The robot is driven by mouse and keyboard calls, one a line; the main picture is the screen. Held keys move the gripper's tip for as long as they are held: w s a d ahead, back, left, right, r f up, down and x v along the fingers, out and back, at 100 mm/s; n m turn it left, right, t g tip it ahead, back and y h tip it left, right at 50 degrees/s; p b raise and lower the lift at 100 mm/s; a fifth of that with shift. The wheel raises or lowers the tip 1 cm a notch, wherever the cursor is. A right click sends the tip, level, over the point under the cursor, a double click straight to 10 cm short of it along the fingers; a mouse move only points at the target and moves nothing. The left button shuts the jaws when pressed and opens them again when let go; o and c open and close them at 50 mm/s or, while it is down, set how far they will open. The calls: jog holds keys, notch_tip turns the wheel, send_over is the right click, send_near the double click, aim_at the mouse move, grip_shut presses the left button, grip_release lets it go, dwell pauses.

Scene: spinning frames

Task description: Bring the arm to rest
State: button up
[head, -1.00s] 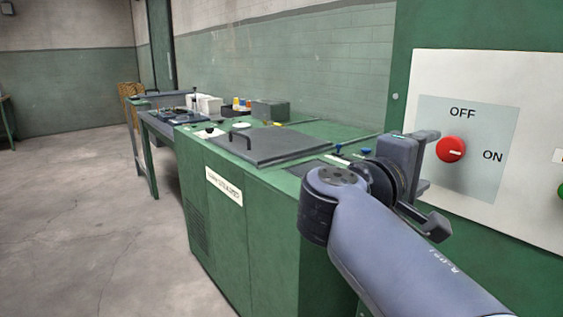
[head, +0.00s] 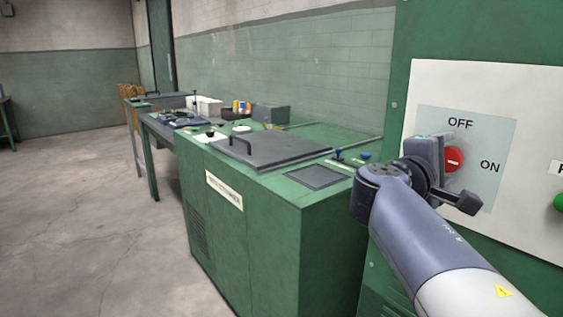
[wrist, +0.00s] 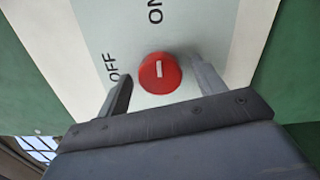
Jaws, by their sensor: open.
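A round red knob (head: 454,159) sits on a pale plate on the white control panel (head: 540,130), with OFF printed above it and ON to its right. Its short white mark lies level in the head view, along the ON side. My gripper (head: 440,172) is in front of the panel at the knob, hiding the knob's left edge. In the wrist view the knob (wrist: 160,73) shows between my two spread fingers (wrist: 162,80), with a gap on each side. The fingers hold nothing. I cannot tell how far the fingertips are from the plate.
A green machine cabinet (head: 262,225) with a dark handled lid (head: 275,146) stands left of my arm. Blue knobs (head: 364,156) are on its top. A green button (head: 559,202) is at the panel's right edge. Open floor (head: 90,215) lies left.

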jog(key=n+p, duration=1.5)
jog(key=p, duration=0.3)
dwell(0.7)
